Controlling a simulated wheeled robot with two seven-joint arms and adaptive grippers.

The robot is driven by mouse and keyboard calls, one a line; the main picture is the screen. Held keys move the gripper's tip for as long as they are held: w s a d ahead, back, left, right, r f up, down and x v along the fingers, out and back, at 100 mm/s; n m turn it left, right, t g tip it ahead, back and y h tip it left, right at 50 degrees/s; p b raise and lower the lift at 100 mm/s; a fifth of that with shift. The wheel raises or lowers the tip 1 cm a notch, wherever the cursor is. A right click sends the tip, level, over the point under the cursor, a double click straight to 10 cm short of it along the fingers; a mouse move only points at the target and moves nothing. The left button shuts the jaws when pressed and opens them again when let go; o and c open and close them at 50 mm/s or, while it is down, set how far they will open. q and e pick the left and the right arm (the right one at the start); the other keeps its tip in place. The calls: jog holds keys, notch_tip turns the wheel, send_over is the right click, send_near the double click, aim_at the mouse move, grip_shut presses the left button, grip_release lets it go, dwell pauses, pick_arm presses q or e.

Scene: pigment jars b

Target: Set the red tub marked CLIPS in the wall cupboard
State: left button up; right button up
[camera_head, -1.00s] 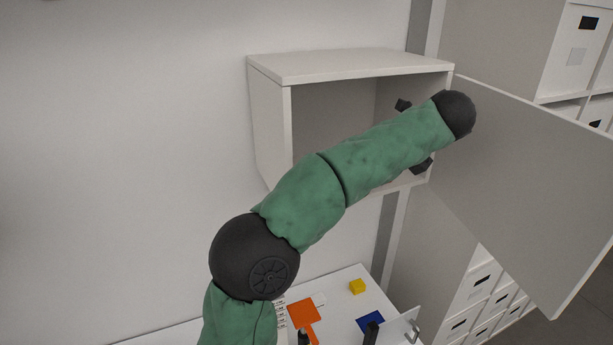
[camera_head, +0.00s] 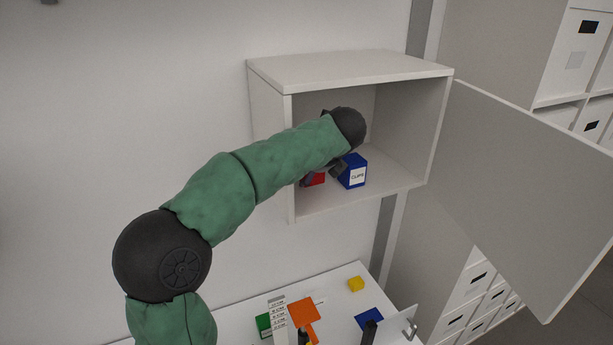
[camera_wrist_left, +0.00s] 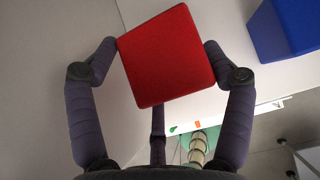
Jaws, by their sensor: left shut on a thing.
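The red tub (camera_head: 316,179) is inside the open wall cupboard (camera_head: 350,66), at the left. My left gripper (camera_head: 325,174) is shut on it; in the left wrist view a finger presses each side of the red tub (camera_wrist_left: 168,55). My arm covers much of the tub in the head view. No marking shows on its visible faces, and I cannot tell whether it rests on the cupboard floor. A blue tub (camera_head: 353,172) labelled CLIPS stands just right of it, and also shows in the left wrist view (camera_wrist_left: 285,28). My right gripper is not seen.
The cupboard door (camera_head: 525,190) is swung wide open to the right. The cupboard floor right of the blue tub is bare. Below, the white table holds a yellow block (camera_head: 355,284), an orange piece (camera_head: 303,311) and a blue piece (camera_head: 369,318).

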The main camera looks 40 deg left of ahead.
pick_arm(q)
notch_tip(320, 180, down, 3)
jog(key=shift+s+d+f+p, duration=0.1)
jog(key=shift+p, duration=0.2)
jog(key=shift+a+f+p, duration=0.2)
jog(key=shift+a+p, duration=0.05)
jog(key=shift+p, duration=0.05)
jog(key=shift+a+f, duration=0.1)
jog(key=shift+f, duration=0.2)
jog(key=o, duration=1.2)
